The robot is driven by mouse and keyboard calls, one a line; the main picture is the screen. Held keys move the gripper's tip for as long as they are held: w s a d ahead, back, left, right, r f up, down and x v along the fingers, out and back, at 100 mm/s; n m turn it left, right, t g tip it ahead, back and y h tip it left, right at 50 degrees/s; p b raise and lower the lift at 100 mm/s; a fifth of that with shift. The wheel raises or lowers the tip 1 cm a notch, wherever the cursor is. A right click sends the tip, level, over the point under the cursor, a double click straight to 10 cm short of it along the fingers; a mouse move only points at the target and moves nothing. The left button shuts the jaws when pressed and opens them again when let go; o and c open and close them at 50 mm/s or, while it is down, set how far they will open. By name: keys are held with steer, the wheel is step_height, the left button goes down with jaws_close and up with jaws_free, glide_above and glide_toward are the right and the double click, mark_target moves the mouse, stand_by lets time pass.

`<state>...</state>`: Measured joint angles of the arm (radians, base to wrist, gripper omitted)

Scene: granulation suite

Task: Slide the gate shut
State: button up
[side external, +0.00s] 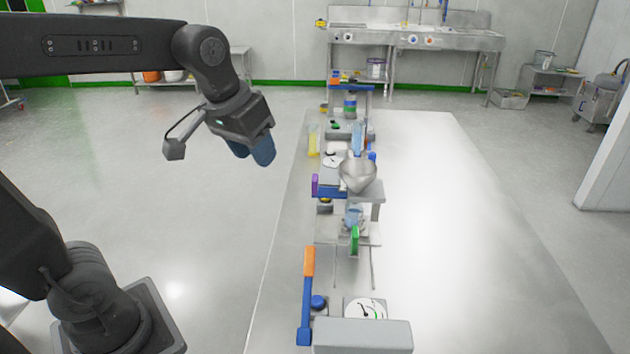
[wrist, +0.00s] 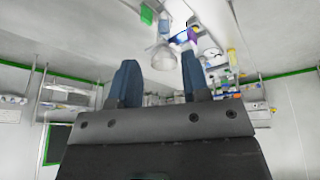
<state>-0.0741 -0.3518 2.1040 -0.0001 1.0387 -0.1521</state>
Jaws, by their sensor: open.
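A metal hopper (side external: 357,174) sits on a grey stand (side external: 368,193) in the middle of the row on the table. At its left, a blue bar (side external: 330,193) with an upright purple handle (side external: 315,185) sticks out of the stand; this looks like the slide gate. How far it is drawn out is hard to tell. In the wrist view the hopper (wrist: 162,57) and purple handle (wrist: 193,36) show beyond my fingers. My gripper (side external: 251,152) is open and empty, in the air left of the hopper and apart from it. My blue fingers also show in the wrist view (wrist: 159,78).
A clear cup (side external: 353,215) stands below the hopper, with a green upright piece (side external: 354,240) in front. A blue lever with an orange grip (side external: 308,262) stands nearer. A yellow cylinder (side external: 313,140) stands behind the handle. The table's right side (side external: 460,230) is clear.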

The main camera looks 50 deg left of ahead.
steer(key=w+a+f+n+g, duration=0.1)
steer(key=w+a+n+g, duration=0.3)
steer(key=w, duration=1)
steer(key=n, duration=0.2)
glide_toward(315, 177)
step_height(315, 177, down, 11)
steer(key=shift+f, duration=0.1)
jaws_close()
